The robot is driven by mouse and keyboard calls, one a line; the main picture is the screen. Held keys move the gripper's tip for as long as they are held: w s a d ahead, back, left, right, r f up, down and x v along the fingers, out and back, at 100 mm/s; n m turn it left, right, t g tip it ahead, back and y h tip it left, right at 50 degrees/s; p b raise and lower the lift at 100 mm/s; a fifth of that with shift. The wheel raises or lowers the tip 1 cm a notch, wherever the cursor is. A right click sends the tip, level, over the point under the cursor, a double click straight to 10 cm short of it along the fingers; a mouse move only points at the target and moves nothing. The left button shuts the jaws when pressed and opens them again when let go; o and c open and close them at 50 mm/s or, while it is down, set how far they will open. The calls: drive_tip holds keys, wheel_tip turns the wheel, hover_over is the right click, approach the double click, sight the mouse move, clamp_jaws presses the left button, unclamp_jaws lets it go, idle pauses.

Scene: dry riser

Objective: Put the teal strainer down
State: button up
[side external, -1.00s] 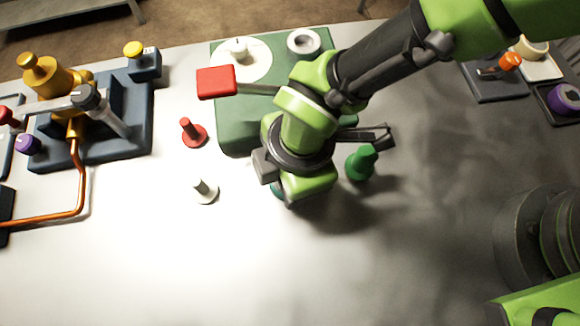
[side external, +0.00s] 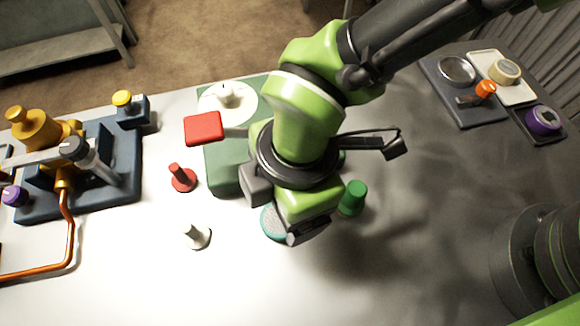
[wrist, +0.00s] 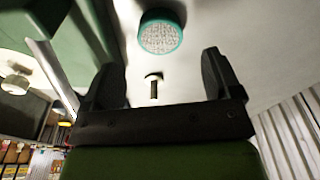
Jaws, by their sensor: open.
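The teal strainer (side external: 270,224) is partly hidden behind my gripper in the side external view, low and in front of the green block. In the wrist view the strainer (wrist: 160,36) shows as a round teal rim around a pale perforated face, beyond my fingertips and apart from them. My gripper (wrist: 160,80) is open, with nothing between its two fingers. In the side external view my wrist hides most of the gripper. A small dark T-shaped thing (wrist: 153,86) shows between the fingers in the wrist view; I cannot tell what it is.
A brass machine (side external: 40,130) is at left; trays (side external: 470,105) are at right. The front table is clear.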

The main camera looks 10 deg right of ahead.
drive_tip(key=r, duration=0.6)
drive_tip(key=shift+w+d, duration=0.1)
drive_tip(key=shift+d, duration=0.25)
drive_tip(key=w+d+r+m+y, duration=0.1)
drive_tip(key=w+d+r+m, duration=0.35)
drive_tip(key=r, duration=0.25)
drive_tip(key=d+r+m+t, duration=0.1)
drive_tip(key=d+r+m, duration=0.3)
drive_tip(key=d, duration=0.2)
drive_tip(key=s+d+r+m+t, duration=0.1)
drive_tip(key=d+r+m+t, duration=0.1)
drive_tip(key=d, duration=0.5)
drive_tip(key=d+r+m+t, duration=0.2)
drive_tip(key=d+r+m, duration=0.3)
drive_tip(key=d+m, duration=0.2)
drive_tip(key=shift+s+d+r+y, duration=0.25)
drive_tip(key=shift+s+r+y, duration=0.1)
drive_tip(key=shift+s+y, duration=0.05)
drive_tip(key=shift+o, duration=0.5)
drive_tip(key=s+d+m+t+h, duration=0.1)
drive_tip(key=s+d+m+t, duration=0.1)
drive_tip(key=s+d+m, duration=0.3)
drive_tip(key=shift+s+d+m, duration=0.35)
drive_tip(key=shift+s+m, duration=0.05)
drive_tip(key=shift+m, duration=0.65)
